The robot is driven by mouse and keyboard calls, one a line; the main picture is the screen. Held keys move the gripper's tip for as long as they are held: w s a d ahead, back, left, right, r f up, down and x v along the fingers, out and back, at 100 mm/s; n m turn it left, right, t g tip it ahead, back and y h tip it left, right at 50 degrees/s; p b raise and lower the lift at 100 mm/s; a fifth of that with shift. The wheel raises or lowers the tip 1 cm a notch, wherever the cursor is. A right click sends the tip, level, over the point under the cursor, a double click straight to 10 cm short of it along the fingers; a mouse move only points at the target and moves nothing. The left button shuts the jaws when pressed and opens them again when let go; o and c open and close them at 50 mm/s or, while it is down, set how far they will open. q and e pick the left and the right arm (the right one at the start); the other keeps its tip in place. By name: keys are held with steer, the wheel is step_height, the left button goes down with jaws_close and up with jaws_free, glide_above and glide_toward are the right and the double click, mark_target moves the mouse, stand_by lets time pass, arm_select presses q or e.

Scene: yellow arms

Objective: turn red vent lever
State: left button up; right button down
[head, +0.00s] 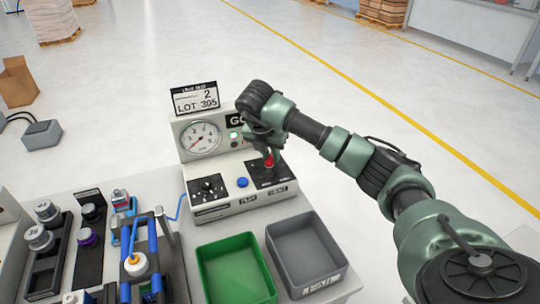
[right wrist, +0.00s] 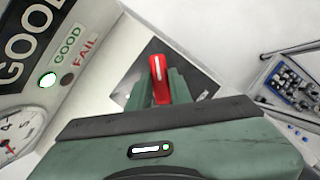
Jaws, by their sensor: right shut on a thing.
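The red vent lever (head: 269,160) stands on a dark plate at the right side of the white test console (head: 240,205). In the right wrist view the lever (right wrist: 158,72) shows between my fingers, with its white stripe facing up. My right gripper (head: 266,154) comes down from above and is shut on the lever. Its fingers also show in the right wrist view (right wrist: 160,90). The gripper hides part of the lever and the plate in the head view. My left gripper is not in view.
The console carries a round gauge (head: 201,138), a black knob (head: 207,187) and a blue button (head: 242,182). A green GOOD light (right wrist: 47,80) is lit. A green bin (head: 236,270) and a grey FAIL bin (head: 306,252) stand in front. A blue fixture (head: 157,255) is at left.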

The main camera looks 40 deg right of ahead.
steer(key=shift+m, duration=0.3)
steer(key=c, duration=1.3)
jaws_free()
steer(key=b+v, duration=0.1)
steer(key=v, duration=0.6)
steer(key=shift+r+b, duration=0.35)
steer(key=shift+r, duration=0.05)
